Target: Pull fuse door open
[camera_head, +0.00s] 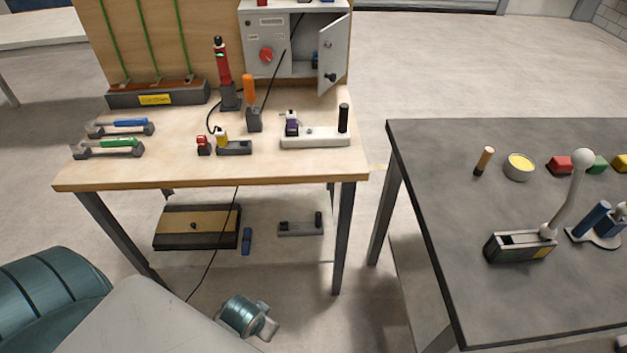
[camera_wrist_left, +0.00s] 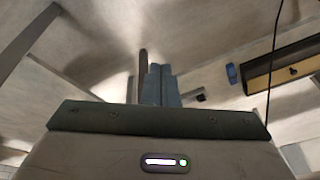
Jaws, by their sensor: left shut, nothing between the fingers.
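The fuse door (camera_head: 334,55) is a light grey panel with a dark knob on the right part of the grey control box (camera_head: 265,45) at the back of the wooden bench. It stands swung out at an angle, and the compartment behind it shows dark with something blue inside. My left gripper (camera_wrist_left: 159,68) shows in the left wrist view with its two grey-blue fingers together and nothing between them. The floor and the area under a bench lie beyond it, well away from the door. My right gripper is in neither view.
A black cable hangs across the box front.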

